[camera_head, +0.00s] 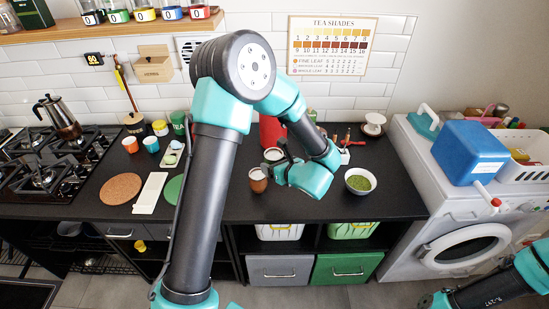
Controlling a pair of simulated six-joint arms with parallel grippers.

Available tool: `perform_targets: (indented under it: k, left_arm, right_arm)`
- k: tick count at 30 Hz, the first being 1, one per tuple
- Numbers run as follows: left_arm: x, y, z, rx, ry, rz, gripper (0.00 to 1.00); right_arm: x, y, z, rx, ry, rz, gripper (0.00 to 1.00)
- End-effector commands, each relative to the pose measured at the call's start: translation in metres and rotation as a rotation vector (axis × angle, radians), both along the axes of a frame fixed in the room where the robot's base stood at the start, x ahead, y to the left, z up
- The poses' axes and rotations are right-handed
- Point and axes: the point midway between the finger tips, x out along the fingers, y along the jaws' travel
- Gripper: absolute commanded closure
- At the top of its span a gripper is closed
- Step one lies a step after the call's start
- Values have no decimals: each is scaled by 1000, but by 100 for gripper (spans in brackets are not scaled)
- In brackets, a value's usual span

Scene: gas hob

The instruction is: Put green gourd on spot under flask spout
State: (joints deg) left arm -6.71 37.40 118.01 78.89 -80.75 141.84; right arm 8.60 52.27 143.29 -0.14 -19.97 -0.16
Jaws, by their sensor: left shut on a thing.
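My left arm reaches across the middle of the counter. Its gripper (278,160) is shut on a small pale-rimmed vessel (273,154), which looks like a gourd; its body colour is mostly hidden by the fingers. The red flask (270,130) stands just behind it, partly covered by my arm. Its spout and the spot under it cannot be made out. A brown gourd with a pale rim (258,181) stands in front of the gripper, to its left. Of my right arm, only links show at the lower right; its gripper is not in view.
A white bowl of green leaf (359,182) stands right of the gripper. A small rack with tools (344,145) is behind it. A cork mat (121,188), white tray (150,193) and green mat (174,188) lie left.

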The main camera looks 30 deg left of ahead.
Motion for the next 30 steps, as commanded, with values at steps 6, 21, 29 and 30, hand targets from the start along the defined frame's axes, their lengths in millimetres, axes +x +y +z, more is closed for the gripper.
perform_targets:
  k: [6, 21, 29, 30]
  left_arm:
    - [20, 12, 0, -1, -2, 2, 53]
    - [109, 67, 0, 0, -3, 2, 53]
    - [150, 91, -1, 0, -2, 0, 53]
    - [156, 94, 0, 0, -2, 1, 53]
  right_arm:
    - [0, 0, 0, 0, 0, 0, 0]
    - [0, 0, 0, 0, 0, 0, 0]
    - [0, 0, 0, 0, 0, 0, 0]
    - [0, 0, 0, 0, 0, 0, 0]
